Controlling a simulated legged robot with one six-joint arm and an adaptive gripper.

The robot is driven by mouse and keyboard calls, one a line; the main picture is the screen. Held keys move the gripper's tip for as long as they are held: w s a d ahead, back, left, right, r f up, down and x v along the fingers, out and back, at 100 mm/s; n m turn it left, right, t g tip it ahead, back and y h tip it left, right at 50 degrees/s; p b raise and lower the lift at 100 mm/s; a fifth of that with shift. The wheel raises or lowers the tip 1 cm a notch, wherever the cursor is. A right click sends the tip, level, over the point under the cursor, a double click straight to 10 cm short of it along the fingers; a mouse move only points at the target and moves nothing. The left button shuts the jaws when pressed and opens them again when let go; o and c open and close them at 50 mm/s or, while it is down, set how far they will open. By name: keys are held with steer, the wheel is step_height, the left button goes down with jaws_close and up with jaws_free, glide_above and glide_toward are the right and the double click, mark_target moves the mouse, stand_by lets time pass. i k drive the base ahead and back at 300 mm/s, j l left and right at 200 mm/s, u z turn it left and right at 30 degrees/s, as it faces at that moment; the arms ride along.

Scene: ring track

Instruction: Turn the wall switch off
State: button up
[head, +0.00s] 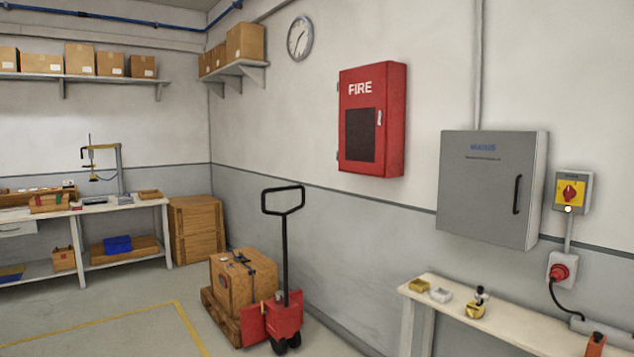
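The wall switch (570,191) is a grey box with a yellow plate and a red rotary knob, mounted on the right wall. A small white dot shows at the lower edge of its plate. The knob's exact setting is too small to tell. A conduit runs down from the switch to a red plug in a grey socket (562,268). My gripper is not in view.
A grey cabinet (488,188) with a black handle hangs left of the switch. A bench (412,291) with small items stands below. A red pallet truck (272,320) carries a wooden crate (238,284). A red fire cabinet (371,118) hangs farther left. Floor at lower left is clear.

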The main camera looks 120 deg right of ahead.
mark_target(569, 192)
steer(key=z, duration=5.45)
steer(key=i+j, duration=0.2)
steer(key=i, duration=0.25)
steer(key=i+j, duration=0.2)
steer(key=i, duration=0.25)
steer(key=i+j+u, duration=0.1)
steer(key=i, duration=0.35)
steer(key=i+j, duration=0.2)
steer(key=i, duration=0.25)
